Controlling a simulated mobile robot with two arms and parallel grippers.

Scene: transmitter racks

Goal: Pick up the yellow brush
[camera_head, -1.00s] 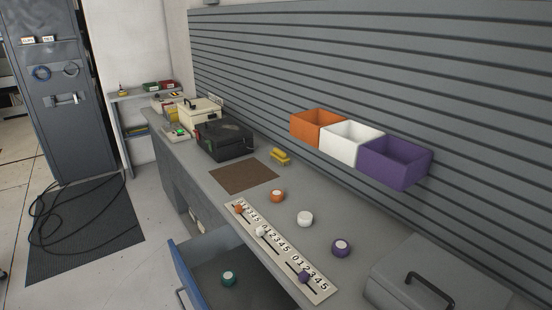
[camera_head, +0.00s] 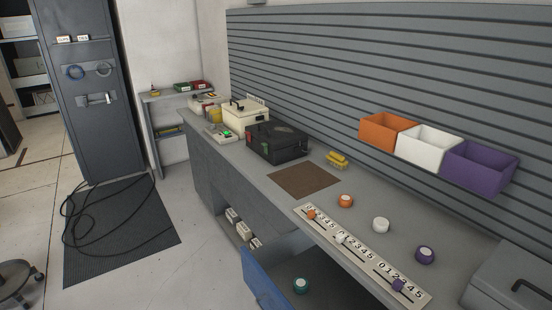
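A yellow brush (camera_head: 338,159) lies on the grey workbench (camera_head: 320,207), against the slatted wall side. It is just right of the black case and behind the brown mat. Nothing covers it. Neither of my grippers shows in the head view.
A black case (camera_head: 277,142), a cream box (camera_head: 244,113) and a brown mat (camera_head: 304,179) are on the bench. Orange (camera_head: 345,201), white (camera_head: 381,224) and purple (camera_head: 425,255) round pieces stand by a numbered slider panel (camera_head: 325,228). A blue drawer (camera_head: 262,285) juts out, open.

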